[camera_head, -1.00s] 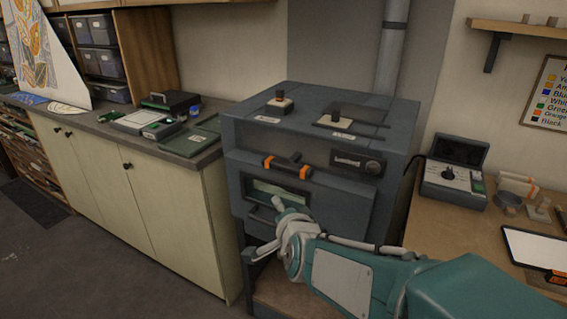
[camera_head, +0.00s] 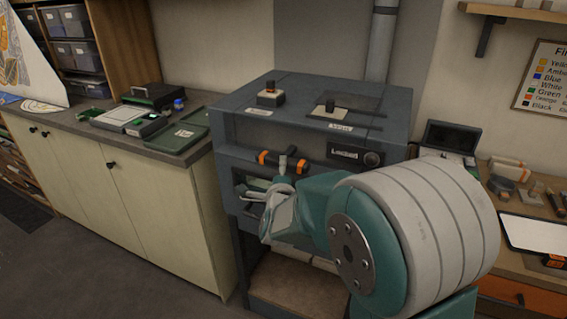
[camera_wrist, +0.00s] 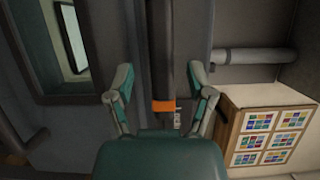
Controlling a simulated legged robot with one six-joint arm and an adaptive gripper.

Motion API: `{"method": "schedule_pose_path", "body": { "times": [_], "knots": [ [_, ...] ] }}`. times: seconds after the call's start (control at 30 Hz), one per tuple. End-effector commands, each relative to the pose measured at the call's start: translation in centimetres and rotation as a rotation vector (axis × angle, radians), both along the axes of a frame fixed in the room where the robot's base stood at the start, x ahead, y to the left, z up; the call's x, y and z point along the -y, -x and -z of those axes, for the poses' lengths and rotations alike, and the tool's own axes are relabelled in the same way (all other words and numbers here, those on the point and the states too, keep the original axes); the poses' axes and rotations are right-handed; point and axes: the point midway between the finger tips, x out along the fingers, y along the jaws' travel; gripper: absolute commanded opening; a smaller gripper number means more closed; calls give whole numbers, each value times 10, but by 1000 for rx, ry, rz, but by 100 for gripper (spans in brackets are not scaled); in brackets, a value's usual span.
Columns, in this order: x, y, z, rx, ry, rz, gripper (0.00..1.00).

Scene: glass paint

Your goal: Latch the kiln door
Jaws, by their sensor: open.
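The kiln (camera_head: 235,130) is a dark grey box on a stand. Its door, with a small window (camera_head: 257,184), looks closed. A dark latch bar with orange bands (camera_head: 263,158) lies across the front above the window. A display (camera_head: 344,154) beside a round knob reads "Locked". My gripper (camera_head: 267,178) is open at the front of the kiln, just below the bar. In the wrist view the open fingers of my gripper (camera_wrist: 160,75) stand on either side of the dark bar (camera_wrist: 160,50) with its orange band (camera_wrist: 164,106). Contact cannot be told.
A counter with green trays (camera_head: 180,138) stands to the left of the kiln. A wooden bench with a controller box (camera_head: 452,138) and a white tablet (camera_head: 530,233) is on the right.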

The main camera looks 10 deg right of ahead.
Motion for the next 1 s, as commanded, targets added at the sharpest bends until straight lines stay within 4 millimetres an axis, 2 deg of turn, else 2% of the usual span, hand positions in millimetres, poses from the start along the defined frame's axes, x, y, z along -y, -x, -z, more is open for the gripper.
{"method": "schedule_pose_path", "body": {
  "times": [0.1,0.23,0.57,0.67,0.7,0.73,1.0],
  "knots": [
    [5,-19,1,-1,1,1,69],
    [8,-31,0,-1,0,0,69],
    [10,-35,0,-1,0,0,69],
    [9,-35,0,-1,1,-1,28],
    [9,-35,0,-1,1,-1,11],
    [9,-35,0,-1,1,-1,0],
    [8,-35,1,-7,4,-3,0]
  ]
}}
